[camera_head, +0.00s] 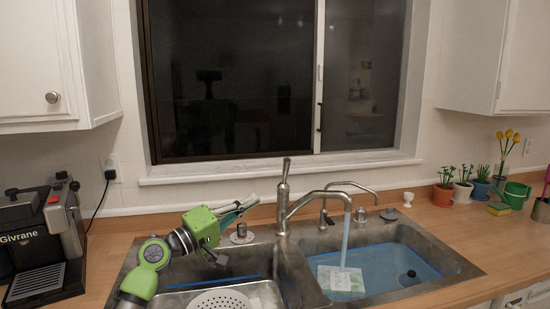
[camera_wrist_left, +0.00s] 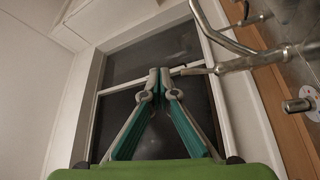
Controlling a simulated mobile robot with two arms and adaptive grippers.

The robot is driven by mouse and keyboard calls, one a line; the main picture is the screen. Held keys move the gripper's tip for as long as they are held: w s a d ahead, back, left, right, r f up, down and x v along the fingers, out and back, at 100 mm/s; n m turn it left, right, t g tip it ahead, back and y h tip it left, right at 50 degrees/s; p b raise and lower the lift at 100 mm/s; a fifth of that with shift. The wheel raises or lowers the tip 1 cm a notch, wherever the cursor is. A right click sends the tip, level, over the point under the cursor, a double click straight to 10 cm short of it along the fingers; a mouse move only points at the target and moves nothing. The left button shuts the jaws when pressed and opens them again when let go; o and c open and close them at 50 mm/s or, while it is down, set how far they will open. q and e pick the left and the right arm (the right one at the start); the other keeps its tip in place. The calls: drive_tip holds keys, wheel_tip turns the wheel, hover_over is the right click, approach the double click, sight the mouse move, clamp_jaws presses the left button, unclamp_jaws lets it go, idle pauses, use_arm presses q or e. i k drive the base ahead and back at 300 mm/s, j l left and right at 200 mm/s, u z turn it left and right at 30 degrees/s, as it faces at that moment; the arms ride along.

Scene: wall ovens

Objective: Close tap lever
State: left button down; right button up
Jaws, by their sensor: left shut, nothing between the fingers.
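The metal tap (camera_head: 283,212) stands behind the divider of the double sink. Its slim lever (camera_head: 286,170) points upward, and water (camera_head: 346,237) runs from the spout into the right basin. My left gripper (camera_head: 252,201) is shut and empty, to the left of the tap and lower than the lever's tip. In the left wrist view the closed fingertips (camera_wrist_left: 159,78) show with the lever (camera_wrist_left: 195,70) just to their right in the picture. I cannot tell whether they touch. My right gripper is in neither view.
The right basin (camera_head: 467,268) holds bluish water and a pale block (camera_head: 340,279). A colander (camera_head: 220,299) sits in the left basin. A second thin spout (camera_head: 350,184) stands behind the tap. A coffee machine (camera_head: 40,240) is at left; potted plants (camera_head: 463,190) stand at right.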

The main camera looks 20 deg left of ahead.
sight(285, 172)
drive_tip(key=i+j, duration=0.25)
drive_tip(key=i, duration=0.15)
drive_tip(key=i+j, duration=0.3)
drive_tip(key=i, duration=0.1)
